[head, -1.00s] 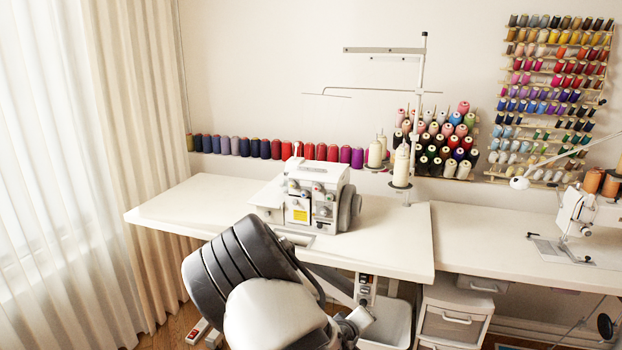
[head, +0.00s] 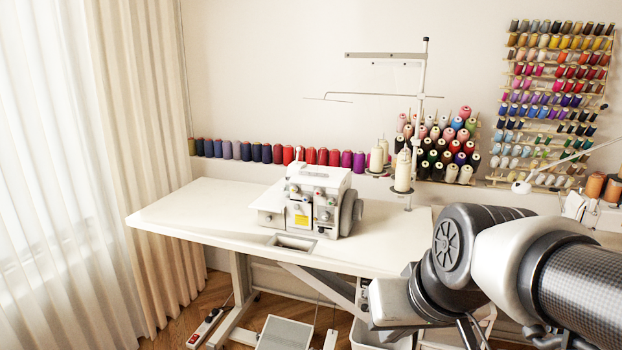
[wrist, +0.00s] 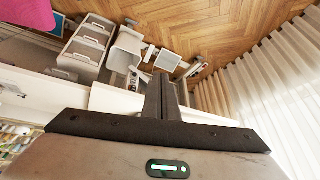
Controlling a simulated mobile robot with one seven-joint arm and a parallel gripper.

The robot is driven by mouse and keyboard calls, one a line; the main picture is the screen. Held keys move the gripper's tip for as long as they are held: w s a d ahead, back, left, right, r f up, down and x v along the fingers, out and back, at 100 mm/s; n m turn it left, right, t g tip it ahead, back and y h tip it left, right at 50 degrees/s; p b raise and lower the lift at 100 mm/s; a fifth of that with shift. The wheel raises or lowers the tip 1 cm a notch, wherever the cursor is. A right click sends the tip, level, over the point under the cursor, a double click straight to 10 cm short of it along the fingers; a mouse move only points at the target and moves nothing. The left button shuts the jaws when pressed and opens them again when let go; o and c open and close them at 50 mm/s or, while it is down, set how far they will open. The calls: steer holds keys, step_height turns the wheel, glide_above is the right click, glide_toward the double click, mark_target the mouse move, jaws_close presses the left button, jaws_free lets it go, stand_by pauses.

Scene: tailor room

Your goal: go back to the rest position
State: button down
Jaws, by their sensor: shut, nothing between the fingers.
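My gripper shows in the wrist view (wrist: 161,82), its dark fingers shut together with nothing between them. Beyond the fingers are the floor and the white furniture under the sewing table. In the head view my arm fills the lower right, in front of the table's right part; I cannot make out the fingertips there. The white sewing table (head: 190,210) carries a white overlock machine (head: 312,190), and my arm appears apart from the machine.
Curtains (head: 150,150) hang at the left. A thread stand (head: 421,110) rises behind the machine. A drawer unit (wrist: 85,45) and wooden floor (wrist: 200,25) show in the wrist view. A pedal (head: 285,333) and power strip (head: 205,328) lie on the floor. The table's left part is clear.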

steer(key=s+d+r+h, duration=0.1)
steer(key=s+d+r, duration=0.15)
steer(key=s, duration=0.35)
step_height(320, 180, up, 21)
steer(key=p, duration=2.2)
steer(key=shift+w+a+m, duration=0.15)
steer(key=shift+w+m, duration=0.1)
steer(key=shift+m, duration=0.05)
steer(key=shift+f, duration=0.15)
